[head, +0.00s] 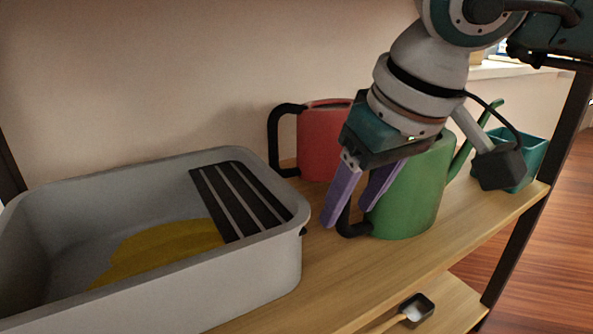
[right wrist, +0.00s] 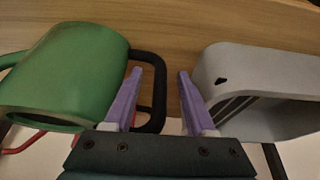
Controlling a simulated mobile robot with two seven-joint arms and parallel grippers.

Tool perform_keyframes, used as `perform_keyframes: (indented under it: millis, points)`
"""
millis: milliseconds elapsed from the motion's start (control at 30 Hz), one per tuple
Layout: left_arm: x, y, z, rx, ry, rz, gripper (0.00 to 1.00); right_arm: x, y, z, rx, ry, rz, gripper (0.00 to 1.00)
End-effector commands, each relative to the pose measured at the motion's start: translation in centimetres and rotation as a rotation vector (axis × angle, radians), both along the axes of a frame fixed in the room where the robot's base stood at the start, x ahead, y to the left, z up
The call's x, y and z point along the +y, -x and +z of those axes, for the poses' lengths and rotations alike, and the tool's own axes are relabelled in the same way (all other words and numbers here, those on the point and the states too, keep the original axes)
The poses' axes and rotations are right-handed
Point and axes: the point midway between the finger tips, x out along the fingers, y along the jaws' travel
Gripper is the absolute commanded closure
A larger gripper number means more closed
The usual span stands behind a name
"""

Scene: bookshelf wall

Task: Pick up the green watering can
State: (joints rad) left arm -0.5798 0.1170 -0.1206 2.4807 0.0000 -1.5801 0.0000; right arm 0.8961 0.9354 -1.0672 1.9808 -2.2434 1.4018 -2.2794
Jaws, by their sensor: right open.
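The green watering can (head: 415,195) stands upright on the wooden shelf, its spout pointing up to the right and its black handle (head: 350,228) on the left. My right gripper (head: 349,213) is at the handle side, its purple fingers pointing down and partly covering can and handle. In the right wrist view the green can (right wrist: 65,75) is at the left. The outer bar of its black handle (right wrist: 159,90) shows between the open fingers of my right gripper (right wrist: 160,72). I see no grip on it. My left gripper is not in view.
A red watering can (head: 318,142) with a black handle stands behind. A grey basin (head: 255,270) with a black slatted rack and something yellow fills the left. A teal pot (head: 530,155) stands at the right. A small dark scoop (head: 416,308) lies on the lower shelf.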

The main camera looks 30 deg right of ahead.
Motion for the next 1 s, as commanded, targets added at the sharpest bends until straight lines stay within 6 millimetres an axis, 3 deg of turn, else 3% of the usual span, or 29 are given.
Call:
perform_keyframes:
  millis: [133, 433, 900, 1000]
  points:
    - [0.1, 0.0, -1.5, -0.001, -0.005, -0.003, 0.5, 0.2, -1.3, -1.2, 0.001, -0.002, 0.001, 0.44]
    - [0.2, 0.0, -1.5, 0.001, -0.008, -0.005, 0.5, 0.1, -1.4, -1.1, 0.001, -0.001, 0.0, 0.44]
    - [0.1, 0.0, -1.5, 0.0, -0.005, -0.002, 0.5, 0.1, -1.3, -1.1, 0.001, -0.001, 0.0, 0.97]
    - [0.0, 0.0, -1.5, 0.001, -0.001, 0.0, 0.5, 0.1, -1.3, -1.1, 0.001, -0.001, 0.0, 1.0]
